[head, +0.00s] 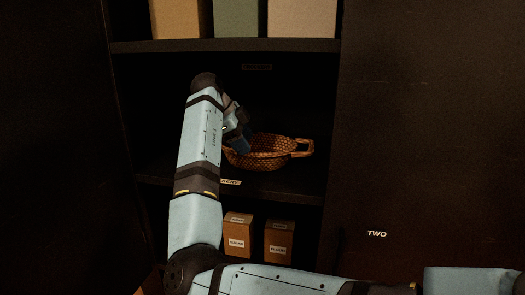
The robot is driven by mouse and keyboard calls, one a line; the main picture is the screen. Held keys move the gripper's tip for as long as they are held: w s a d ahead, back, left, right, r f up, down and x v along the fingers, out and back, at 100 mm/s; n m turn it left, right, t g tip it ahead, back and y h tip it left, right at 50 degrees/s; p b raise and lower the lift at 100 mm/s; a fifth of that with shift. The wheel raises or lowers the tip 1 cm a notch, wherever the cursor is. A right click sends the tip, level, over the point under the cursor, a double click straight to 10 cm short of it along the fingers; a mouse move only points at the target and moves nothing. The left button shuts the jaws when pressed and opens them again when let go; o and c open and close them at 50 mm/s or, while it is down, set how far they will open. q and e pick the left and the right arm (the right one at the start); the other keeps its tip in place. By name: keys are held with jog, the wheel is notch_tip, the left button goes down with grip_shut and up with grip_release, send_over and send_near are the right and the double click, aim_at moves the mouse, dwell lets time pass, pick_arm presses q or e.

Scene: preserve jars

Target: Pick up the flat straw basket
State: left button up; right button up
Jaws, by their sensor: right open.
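The flat straw basket (265,158) is a shallow brown woven bowl with a loop handle on its right side. It stands on the middle shelf of a dark cabinet. My right gripper (243,148) is open at the basket's left end, with its dark fingers overlapping the left rim in the picture. I cannot tell whether the fingers touch the basket. The left end of the basket is hidden behind my gripper and forearm. My left gripper is not in view.
The middle shelf (285,184) has free room right of the basket. The upper shelf (225,46) holds tan, green and beige boxes. Two small brown boxes (279,240) with labels stand below. A dark panel (430,130) marked TWO closes the right side.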

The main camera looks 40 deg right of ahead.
aim_at(253, 153)
jog(key=shift+s+d+f, duration=0.2)
jog(key=shift+d+f, duration=0.05)
jog(key=shift+f, duration=0.3)
jog(key=p+x, duration=0.1)
jog(key=x, duration=0.2)
jog(key=shift+d+f+p, duration=0.2)
jog(key=shift+f+p, duration=0.1)
jog(key=shift+p, duration=0.05)
jog(key=shift+d+f, duration=0.2)
jog(key=shift+f, duration=0.1)
grip_shut()
